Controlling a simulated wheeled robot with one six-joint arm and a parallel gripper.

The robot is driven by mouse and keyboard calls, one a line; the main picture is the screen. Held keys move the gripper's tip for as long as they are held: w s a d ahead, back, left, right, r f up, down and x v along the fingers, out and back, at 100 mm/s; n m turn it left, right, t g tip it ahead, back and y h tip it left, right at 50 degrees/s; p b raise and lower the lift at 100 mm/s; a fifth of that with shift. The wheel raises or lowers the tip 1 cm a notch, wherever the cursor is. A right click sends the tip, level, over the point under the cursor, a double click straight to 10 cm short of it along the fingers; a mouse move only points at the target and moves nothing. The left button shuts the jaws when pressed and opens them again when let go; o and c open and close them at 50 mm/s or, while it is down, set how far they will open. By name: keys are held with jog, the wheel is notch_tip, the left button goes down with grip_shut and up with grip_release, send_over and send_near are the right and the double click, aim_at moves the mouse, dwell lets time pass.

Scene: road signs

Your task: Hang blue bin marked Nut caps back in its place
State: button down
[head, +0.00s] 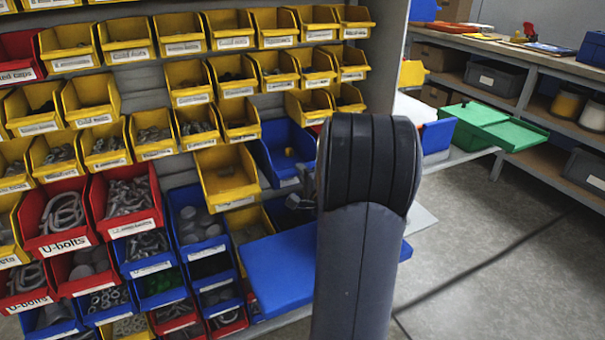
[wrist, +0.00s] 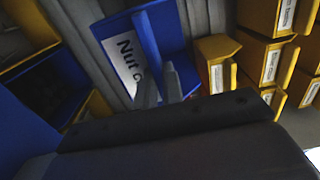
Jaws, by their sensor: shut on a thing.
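The blue bin (head: 268,158) is at the right end of the rack in the head view, beside a yellow bin and partly hidden by my arm. In the head view my gripper (head: 302,190) is mostly behind my arm. A small yellow thing shows inside the bin. I cannot tell whether the bin's back touches the rack.
Yellow bins (head: 225,180) crowd the rack to the left and above, with red bins (head: 128,200) lower left. A flat blue surface (head: 272,270) lies below the held bin. A green open box (head: 480,125) stands at right. The floor at right is clear.

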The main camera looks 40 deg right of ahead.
jog(key=shift+f+b, duration=0.45)
jog(key=shift+f, duration=0.3)
jog(key=c, duration=1.5)
grip_release()
jog(key=shift+o, duration=0.2)
jog(key=p+v, duration=0.1)
jog(key=v, duration=1)
jog(key=shift+p, duration=0.3)
jog(key=shift+w, duration=0.15)
jog(key=x, duration=0.5)
jog(key=b+x, duration=0.1)
jog(key=x, duration=0.4)
jog(key=shift+w+d+r, duration=0.15)
jog(key=shift+w+r, duration=0.05)
jog(key=shift+w, duration=0.2)
